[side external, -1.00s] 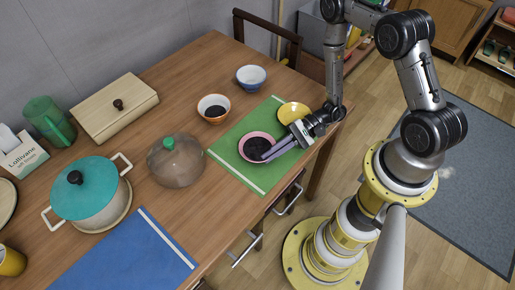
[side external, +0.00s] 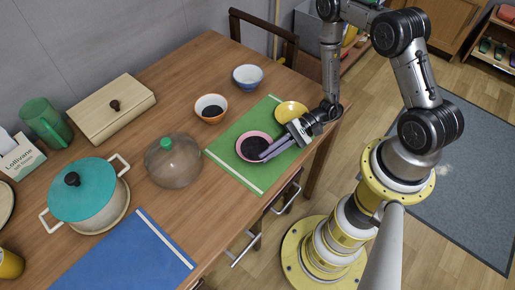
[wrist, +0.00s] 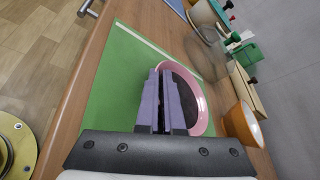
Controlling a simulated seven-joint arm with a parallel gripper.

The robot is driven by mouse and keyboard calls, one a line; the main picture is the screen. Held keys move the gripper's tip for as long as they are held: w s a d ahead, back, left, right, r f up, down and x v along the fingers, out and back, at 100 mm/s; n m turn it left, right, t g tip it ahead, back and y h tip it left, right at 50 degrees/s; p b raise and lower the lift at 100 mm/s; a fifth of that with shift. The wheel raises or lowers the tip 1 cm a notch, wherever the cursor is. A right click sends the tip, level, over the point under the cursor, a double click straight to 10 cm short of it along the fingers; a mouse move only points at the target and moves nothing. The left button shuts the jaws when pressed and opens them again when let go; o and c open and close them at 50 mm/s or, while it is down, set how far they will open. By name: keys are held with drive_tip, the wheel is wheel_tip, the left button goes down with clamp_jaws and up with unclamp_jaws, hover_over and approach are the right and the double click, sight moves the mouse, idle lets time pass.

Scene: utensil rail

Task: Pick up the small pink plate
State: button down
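The small pink plate (side external: 253,147) has a dark inside and rests on the green mat (side external: 230,167). It also shows in the wrist view (wrist: 206,105), partly hidden behind the fingers. My gripper (side external: 265,155) reaches over the plate's near right edge with its purple fingers. In the wrist view the fingers (wrist: 162,72) lie close together with a narrow gap, across the plate's rim. They look shut on the rim, though the contact itself is hidden. The plate has not visibly left the mat.
A yellow bowl (side external: 291,111) stands beside my gripper. An orange bowl (side external: 211,108) and a blue bowl (side external: 248,77) stand behind the mat. A clear dome with a green knob (side external: 172,165), a teal-lidded pot (side external: 85,195) and a blue mat (side external: 125,260) lie left.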

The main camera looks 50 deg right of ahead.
drive_tip(key=shift+r, duration=0.1)
drive_tip(key=shift+r, duration=0.8)
drive_tip(key=s+d+r, duration=0.4)
drive_tip(key=s+r, duration=0.7)
drive_tip(key=s, duration=0.2)
drive_tip(key=shift+s+r, duration=0.15)
drive_tip(key=shift+s, duration=0.05)
